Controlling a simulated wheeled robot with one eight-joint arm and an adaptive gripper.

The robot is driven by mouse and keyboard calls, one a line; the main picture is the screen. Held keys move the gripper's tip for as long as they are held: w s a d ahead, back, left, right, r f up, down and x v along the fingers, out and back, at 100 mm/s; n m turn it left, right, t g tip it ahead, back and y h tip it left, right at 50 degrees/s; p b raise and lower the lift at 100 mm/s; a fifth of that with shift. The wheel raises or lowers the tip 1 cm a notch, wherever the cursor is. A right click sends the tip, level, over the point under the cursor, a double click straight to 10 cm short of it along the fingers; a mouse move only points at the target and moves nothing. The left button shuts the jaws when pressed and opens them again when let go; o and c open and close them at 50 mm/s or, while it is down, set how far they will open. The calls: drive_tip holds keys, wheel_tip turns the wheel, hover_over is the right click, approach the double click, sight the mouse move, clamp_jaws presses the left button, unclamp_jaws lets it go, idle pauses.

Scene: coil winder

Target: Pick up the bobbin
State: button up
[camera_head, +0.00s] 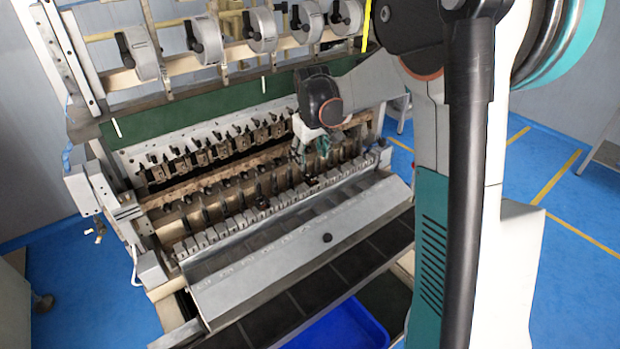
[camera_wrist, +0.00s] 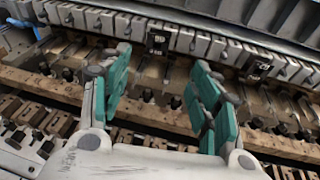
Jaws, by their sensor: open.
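My gripper (camera_head: 313,150) reaches down over the right part of the coil winder (camera_head: 290,240), above its row of spindles. In the wrist view my gripper (camera_wrist: 163,62) has its two teal fingers spread wide, with nothing held between them. No bobbin can be told apart with certainty. A small dark square piece (camera_wrist: 158,41) sits on the grey block row just beyond the gap between the fingertips. A similar dark piece (camera_wrist: 258,68) sits farther right along that row. Whether either is the bobbin cannot be told. The fingers hide part of the spindle row.
Grey blocks (camera_wrist: 100,20) line the winder's front rail, and dark spindles stand close together behind it. Large round spools (camera_head: 262,30) hang on the upper frame. A sloped metal cover (camera_head: 300,255) lies in front, with a blue bin (camera_head: 345,328) below.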

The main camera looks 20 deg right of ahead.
sight(311, 175)
drive_tip(key=b+x, duration=0.1)
drive_tip(key=x, duration=1)
drive_tip(key=shift+w+d+f, duration=0.1)
drive_tip(key=shift+d+f, duration=0.05)
drive_tip(key=shift+d, duration=0.05)
drive_tip(key=shift+c, duration=0.6)
drive_tip(key=c, duration=0.8)
